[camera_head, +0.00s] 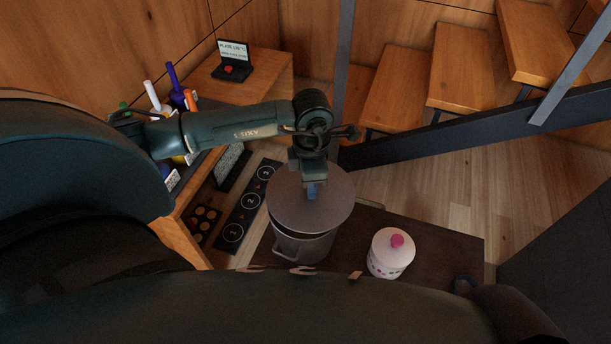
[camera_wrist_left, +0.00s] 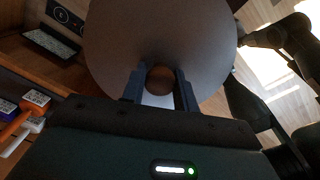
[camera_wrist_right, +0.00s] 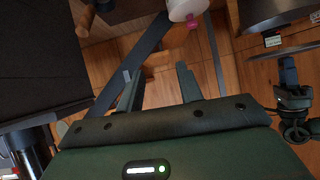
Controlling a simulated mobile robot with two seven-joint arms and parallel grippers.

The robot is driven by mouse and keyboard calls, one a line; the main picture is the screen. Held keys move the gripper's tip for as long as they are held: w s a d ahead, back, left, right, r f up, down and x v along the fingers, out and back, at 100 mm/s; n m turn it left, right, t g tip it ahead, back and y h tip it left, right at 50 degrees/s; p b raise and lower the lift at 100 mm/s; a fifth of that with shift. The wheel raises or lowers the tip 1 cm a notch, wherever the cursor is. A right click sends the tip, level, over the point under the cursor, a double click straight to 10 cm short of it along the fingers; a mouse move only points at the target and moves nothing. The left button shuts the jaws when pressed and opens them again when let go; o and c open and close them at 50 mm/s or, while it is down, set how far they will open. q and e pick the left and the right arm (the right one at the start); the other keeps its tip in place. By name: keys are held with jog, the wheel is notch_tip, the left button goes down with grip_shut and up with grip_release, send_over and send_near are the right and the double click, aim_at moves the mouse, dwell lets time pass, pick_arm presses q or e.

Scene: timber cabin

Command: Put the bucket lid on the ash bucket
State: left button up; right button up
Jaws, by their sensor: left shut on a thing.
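The bucket lid (camera_head: 335,205) is a round, flat grey disc; it fills the upper middle of the left wrist view (camera_wrist_left: 200,40). My left gripper (camera_head: 311,190) is shut on its brown knob (camera_wrist_left: 160,80). The ash bucket (camera_head: 305,247) is a grey metal pail with a side handle, standing on a dark surface. The lid is over the bucket and covers most of its opening. Part of the bucket's rim shows at the lower left, and I cannot tell whether the lid touches it. My right gripper (camera_wrist_right: 158,85) is open and empty in the right wrist view.
A white jar with a pink knob (camera_head: 390,255) stands right of the bucket. A numbered dark strip (camera_head: 248,210) and a wooden bench with bottles and tools lie left. Wooden stairs with a dark rail (camera_head: 470,120) rise behind. Bare floor lies at right.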

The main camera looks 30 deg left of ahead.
pick_arm(q)
jog(key=n, duration=0.3)
jog(key=a+n, duration=0.1)
jog(key=n, duration=0.1)
jog(key=shift+w+a+f, duration=0.1)
jog(key=shift+w+f, duration=0.15)
jog(key=shift+w, duration=0.15)
jog(key=n, duration=0.2)
jog(key=a+n+b, duration=0.1)
jog(key=shift+w+f+n, duration=0.1)
jog(key=shift+w+n, duration=0.15)
jog(key=shift+n, duration=0.15)
jog(key=shift+f+b, duration=0.75)
jog(key=shift+f, duration=0.3)
notch_tip(320, 180, down, 4)
jog(key=b, duration=0.3)
jog(key=shift+f, duration=0.1)
pick_arm(e)
jog(key=f, duration=0.2)
jog(key=a+f+m, duration=0.1)
jog(key=shift+w+t+y, duration=0.3)
jog(key=shift+w+y, duration=0.05)
jog(key=shift+y, duration=0.05)
pick_arm(q)
jog(key=shift+f+b, duration=0.65)
jog(key=shift+f, duration=0.05)
pick_arm(e)
jog(key=shift+f, duration=0.65)
pick_arm(q)
jog(key=o, duration=1.1)
